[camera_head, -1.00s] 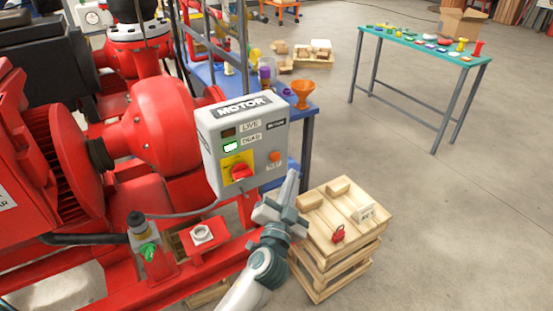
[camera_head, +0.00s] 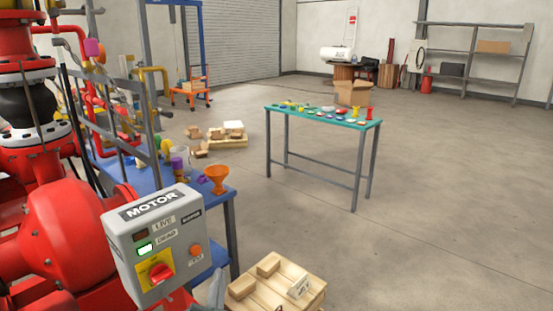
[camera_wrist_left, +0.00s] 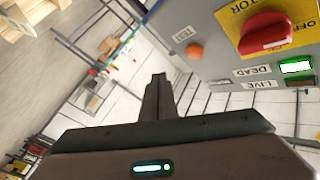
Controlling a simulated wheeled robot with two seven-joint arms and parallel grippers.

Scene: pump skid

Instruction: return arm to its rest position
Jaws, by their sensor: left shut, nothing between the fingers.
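My left gripper (camera_head: 217,291) shows only at its tip, at the bottom edge of the head view, just right of the grey motor control box (camera_head: 126,237). In the left wrist view the shut, empty fingers (camera_wrist_left: 158,96) point away into the room and appear apart from the box. The box carries a red rotary switch on a yellow plate (camera_head: 147,265), which also shows in the left wrist view (camera_wrist_left: 265,33). Its green DEAD lamp (camera_head: 145,249) is lit. My right gripper is in neither view.
A wooden crate stack (camera_head: 261,287) with small blocks and a sign stands right of the gripper.

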